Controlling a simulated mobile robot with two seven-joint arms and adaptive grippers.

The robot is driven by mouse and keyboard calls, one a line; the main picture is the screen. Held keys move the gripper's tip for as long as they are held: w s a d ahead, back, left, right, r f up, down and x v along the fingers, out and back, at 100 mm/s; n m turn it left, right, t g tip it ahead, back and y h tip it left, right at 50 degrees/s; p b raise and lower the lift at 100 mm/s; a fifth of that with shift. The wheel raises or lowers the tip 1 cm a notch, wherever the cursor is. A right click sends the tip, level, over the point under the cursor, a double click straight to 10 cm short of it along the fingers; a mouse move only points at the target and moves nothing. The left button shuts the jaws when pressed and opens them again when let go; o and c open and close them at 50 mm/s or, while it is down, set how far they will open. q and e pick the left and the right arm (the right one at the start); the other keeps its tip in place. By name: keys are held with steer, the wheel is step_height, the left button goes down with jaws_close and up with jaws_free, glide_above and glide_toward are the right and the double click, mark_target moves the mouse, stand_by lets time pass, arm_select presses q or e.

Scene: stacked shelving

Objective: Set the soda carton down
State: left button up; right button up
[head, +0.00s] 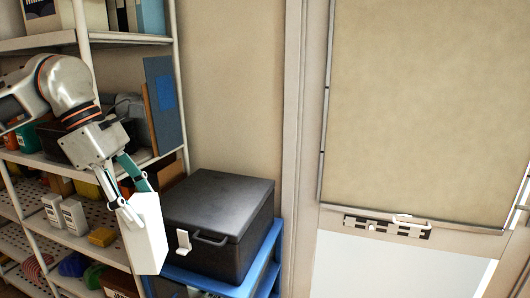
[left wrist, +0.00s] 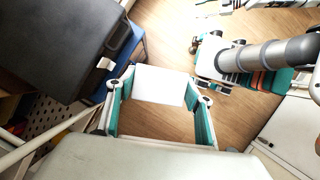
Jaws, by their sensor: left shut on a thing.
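The carton (head: 148,238) is a plain white box, and I see no print on it. My left gripper (head: 136,201) is shut on its upper part and holds it nearly upright, slightly tilted. In the head view it hangs in front of the rack's edge, left of a black box. In the left wrist view the carton (left wrist: 160,86) shows as a white face between the teal fingers of the left gripper (left wrist: 157,98), with wood floor beyond. Its underside is hidden.
A black lidded box (head: 222,222) stands on a blue stand (head: 262,262), close to the carton. A perforated metal rack (head: 85,240) on the left holds two white cartons (head: 64,212) and other goods. A door with a window (head: 425,110) is on the right.

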mark_target(147, 256)
arm_select(q)
steer(key=f+m+g, duration=0.1)
steer(key=f+m, duration=0.2)
steer(key=f, duration=0.1)
steer(key=s+f+m+g, duration=0.1)
steer(key=f+m, duration=0.2)
steer(key=f+m+g+y, duration=0.1)
steer(key=f+m, duration=0.2)
steer(key=f, duration=0.1)
steer(key=shift+s+f, duration=0.3)
steer(key=s+f+m+g+y, duration=0.1)
steer(key=s+f+m+y, duration=0.2)
steer(key=f+m, duration=0.6)
step_height(147, 256, down, 2)
steer(key=shift+s+a+f+m+g+y, duration=0.15)
steer(key=shift+s+a+m+g+y, duration=0.2)
steer(key=shift+s, duration=0.25)
